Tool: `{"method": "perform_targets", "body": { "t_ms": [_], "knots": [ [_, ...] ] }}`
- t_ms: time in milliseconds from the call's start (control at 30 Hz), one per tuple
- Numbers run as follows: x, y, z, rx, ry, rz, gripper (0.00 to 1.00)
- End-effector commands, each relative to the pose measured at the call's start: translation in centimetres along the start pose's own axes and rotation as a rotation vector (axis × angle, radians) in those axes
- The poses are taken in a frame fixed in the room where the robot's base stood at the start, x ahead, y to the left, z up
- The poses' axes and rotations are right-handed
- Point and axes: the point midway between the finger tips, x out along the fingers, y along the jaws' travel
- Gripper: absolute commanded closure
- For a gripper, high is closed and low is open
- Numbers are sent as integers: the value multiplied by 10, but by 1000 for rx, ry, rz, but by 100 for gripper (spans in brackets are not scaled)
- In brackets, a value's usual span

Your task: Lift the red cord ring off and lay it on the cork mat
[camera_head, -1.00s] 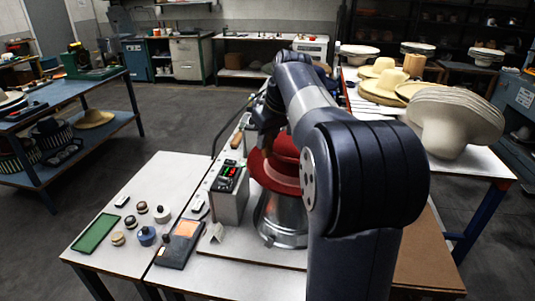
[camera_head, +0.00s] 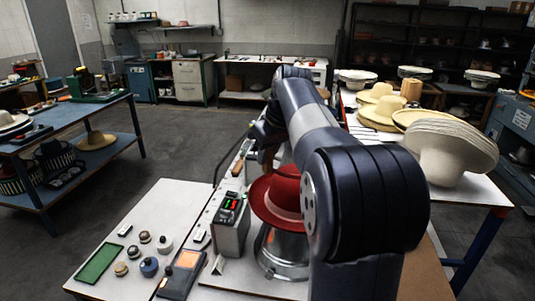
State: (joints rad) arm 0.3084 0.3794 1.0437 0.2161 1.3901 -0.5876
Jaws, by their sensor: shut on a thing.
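A red hat (camera_head: 272,199) with a wide brim sits on the round metal base of the press (camera_head: 280,252), left of my upper arm. My arm covers its right side. I cannot make out the red cord ring apart from the red of the hat. My gripper (camera_head: 266,150) is a dark shape at the far end of the arm, just behind and above the hat. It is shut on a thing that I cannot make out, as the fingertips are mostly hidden. A brown surface (camera_head: 431,272) shows at the lower right; I cannot tell whether it is the cork mat.
A control box (camera_head: 231,228) with a lit display stands close left of the hat. Small pots, a green tray (camera_head: 98,263) and a dark tablet (camera_head: 182,274) lie on the left table. Stacked pale hat bodies (camera_head: 447,150) stand to the right.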

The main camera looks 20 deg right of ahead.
Motion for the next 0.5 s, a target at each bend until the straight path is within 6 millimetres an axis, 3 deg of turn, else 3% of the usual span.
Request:
{"method": "perform_targets", "body": {
  "t_ms": [500],
  "knots": [
    [-32, 0, -13, 0, 0, 0, 100]
  ]
}}
